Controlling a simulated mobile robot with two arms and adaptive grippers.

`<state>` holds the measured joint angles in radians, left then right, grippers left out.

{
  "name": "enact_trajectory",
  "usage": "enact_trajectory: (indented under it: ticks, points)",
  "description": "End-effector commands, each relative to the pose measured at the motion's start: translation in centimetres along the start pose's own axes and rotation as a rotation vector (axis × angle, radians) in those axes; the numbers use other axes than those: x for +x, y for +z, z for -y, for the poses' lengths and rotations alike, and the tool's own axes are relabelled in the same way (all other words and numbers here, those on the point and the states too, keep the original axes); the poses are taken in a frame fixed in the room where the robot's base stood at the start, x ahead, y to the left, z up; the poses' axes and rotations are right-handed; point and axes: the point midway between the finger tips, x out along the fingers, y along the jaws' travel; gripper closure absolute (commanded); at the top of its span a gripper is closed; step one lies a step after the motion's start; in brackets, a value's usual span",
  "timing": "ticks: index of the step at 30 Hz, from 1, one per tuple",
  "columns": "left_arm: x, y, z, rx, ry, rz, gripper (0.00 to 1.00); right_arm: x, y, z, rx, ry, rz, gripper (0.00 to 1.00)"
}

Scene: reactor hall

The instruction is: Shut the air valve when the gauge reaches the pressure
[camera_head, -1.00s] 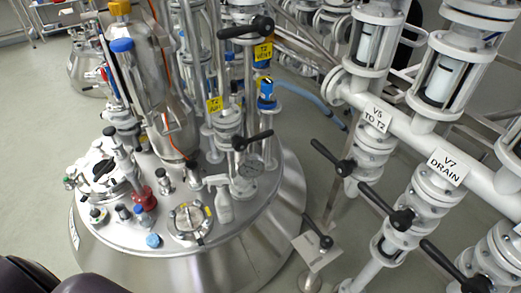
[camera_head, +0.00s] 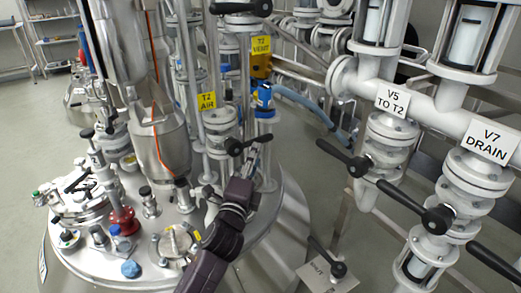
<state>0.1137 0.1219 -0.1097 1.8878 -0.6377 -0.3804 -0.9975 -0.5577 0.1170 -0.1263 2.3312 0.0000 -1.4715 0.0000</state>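The T2 AIR valve stands on the steel reactor lid under a yellow "T2 AIR" tag (camera_head: 208,101). Its black lever (camera_head: 240,146) points to the right and slightly up. My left gripper (camera_head: 254,158) comes up from below, dark, with its tips just under the lever's right part. I cannot tell whether it touches the lever, or how far its fingers are apart. The pressure gauge, beside the valve earlier, is hidden behind my gripper, so no reading shows. My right gripper is not in view.
A yellow "T2 VENT" tag (camera_head: 261,46) and blue-capped fitting (camera_head: 264,96) stand behind. The V5 lever (camera_head: 345,158) and V7 lever (camera_head: 418,208) stick out at right. A tall steel vessel (camera_head: 160,135) and lid fittings crowd the left. Floor is open at far left.

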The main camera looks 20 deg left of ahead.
Motion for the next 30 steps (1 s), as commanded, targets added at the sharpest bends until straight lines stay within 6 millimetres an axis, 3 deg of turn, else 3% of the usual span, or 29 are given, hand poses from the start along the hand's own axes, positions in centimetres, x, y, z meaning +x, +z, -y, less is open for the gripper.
enact_trajectory:
  ticks: [16, 28, 30]
  points:
    - [6.8, 0.1, 0.3, 0.004, -0.008, 0.002, 0.66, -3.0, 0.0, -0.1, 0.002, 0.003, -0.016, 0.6]
    - [7.8, 0.1, 0.3, 0.004, -0.005, 0.001, 0.66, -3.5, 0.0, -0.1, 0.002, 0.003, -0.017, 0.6]
    - [7.8, 0.1, 0.3, 0.004, -0.005, 0.001, 0.72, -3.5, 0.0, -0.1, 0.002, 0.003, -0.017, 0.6]
